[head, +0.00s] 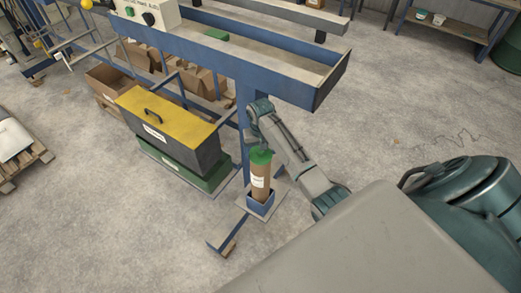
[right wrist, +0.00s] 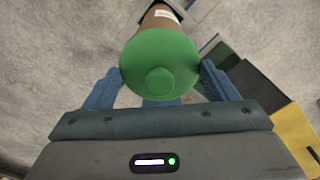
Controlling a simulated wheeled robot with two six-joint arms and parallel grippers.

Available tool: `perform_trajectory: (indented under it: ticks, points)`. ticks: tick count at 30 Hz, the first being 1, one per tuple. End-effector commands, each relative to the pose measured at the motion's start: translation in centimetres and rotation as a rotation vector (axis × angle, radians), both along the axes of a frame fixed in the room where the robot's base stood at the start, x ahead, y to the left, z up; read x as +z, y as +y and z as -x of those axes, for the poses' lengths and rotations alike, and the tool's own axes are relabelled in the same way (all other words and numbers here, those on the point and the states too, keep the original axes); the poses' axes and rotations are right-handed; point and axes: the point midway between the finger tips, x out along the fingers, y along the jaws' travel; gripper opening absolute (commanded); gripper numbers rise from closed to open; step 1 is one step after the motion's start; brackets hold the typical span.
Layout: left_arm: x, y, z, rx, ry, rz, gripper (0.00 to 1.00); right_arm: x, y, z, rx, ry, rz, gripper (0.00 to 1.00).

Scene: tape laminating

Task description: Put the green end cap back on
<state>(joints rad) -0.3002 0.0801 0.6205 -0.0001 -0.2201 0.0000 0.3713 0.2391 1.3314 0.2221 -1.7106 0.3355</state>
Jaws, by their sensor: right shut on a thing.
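The green end cap (right wrist: 160,62) is a round disc with a raised knob, between the two fingers of my right gripper (right wrist: 160,80), which is shut on it. In the head view the cap (head: 261,157) is at the top of a brown tube (head: 260,182) with a white label. The tube stands upright in a blue square holder (head: 260,206). Behind the cap in the right wrist view, part of the tube (right wrist: 158,16) shows. I cannot tell whether the cap is fully seated. My left gripper is not in view.
A blue-framed bench (head: 262,72) with a tray top rises just behind the tube; a small green block (head: 215,34) lies on it. A yellow-topped grey box (head: 170,122) stands to the left, over a green base (head: 185,168). The floor in front is clear.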

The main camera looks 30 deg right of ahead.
Motion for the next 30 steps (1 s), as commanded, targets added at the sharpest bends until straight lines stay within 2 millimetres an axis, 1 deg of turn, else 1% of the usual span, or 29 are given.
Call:
perform_trajectory:
  ticks: [9, 10, 12, 23, 30]
  points:
    - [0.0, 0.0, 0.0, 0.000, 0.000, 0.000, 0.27, 0.0, 0.0, 0.0, 0.000, 0.000, 0.000, 0.55]
    - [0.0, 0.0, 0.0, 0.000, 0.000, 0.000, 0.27, 0.0, 0.0, 0.0, 0.000, 0.000, 0.000, 0.85]
    - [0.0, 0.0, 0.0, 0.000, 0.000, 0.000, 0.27, 0.0, 0.0, 0.0, 0.000, 0.000, 0.000, 0.99]
    - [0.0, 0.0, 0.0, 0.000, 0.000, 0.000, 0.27, 0.0, 0.0, 0.0, 0.000, 0.000, 0.000, 1.00]
    - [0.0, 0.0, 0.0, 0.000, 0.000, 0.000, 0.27, 1.2, 0.0, 0.0, 0.000, -0.001, 0.000, 1.00]
